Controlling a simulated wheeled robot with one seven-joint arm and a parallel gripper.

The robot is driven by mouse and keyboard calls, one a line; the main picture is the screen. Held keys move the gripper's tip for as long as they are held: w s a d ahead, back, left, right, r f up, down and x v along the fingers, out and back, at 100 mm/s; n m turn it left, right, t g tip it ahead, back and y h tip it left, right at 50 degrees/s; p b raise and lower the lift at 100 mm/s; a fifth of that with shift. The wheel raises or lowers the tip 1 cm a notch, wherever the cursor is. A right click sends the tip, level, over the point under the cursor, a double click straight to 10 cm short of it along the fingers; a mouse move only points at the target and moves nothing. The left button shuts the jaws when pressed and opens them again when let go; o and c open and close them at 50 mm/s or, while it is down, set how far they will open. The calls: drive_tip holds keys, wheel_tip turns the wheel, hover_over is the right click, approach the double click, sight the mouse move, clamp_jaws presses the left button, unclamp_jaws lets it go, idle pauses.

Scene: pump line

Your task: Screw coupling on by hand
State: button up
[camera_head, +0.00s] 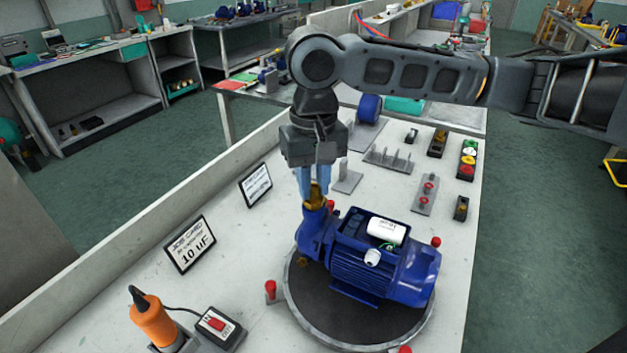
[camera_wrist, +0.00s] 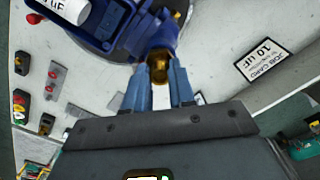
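A brass coupling (camera_head: 315,196) sits upright at the top of the blue pump's (camera_head: 380,262) outlet. It also shows in the wrist view (camera_wrist: 159,62). My gripper (camera_head: 313,190) points down over it, with blue fingers on either side of the brass. In the wrist view the fingertips (camera_wrist: 159,70) reach the coupling from both sides and appear to touch it. The pump lies on a dark round turntable (camera_head: 305,300), with a white capacitor (camera_head: 386,230) in its open top box. The coupling's lower end and its thread are hidden.
Two job cards (camera_head: 190,245) stand left of the pump. An orange tool (camera_head: 154,322) and a switch box (camera_head: 214,325) are at the front left. Red knobs ring the turntable. Behind the pump are a pegged rack (camera_head: 388,160) and a button box (camera_head: 467,160).

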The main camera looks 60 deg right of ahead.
clamp_jaws()
idle(0.5)
drive_tip(key=m+p, duration=0.2)
drive_tip(key=shift+r+p, duration=0.15)
drive_tip(key=shift+p, duration=0.25)
drive_tip(key=shift+f+m, duration=0.25)
drive_tip(key=shift+m, duration=0.45)
drive_tip(key=shift+r+p, duration=0.1)
drive_tip(key=shift+p, duration=0.3)
drive_tip(key=shift+r+m+p, duration=0.1)
drive_tip(key=shift+m+p, duration=0.4)
drive_tip(key=shift+f+m, duration=0.25)
drive_tip(key=shift+m, duration=0.95)
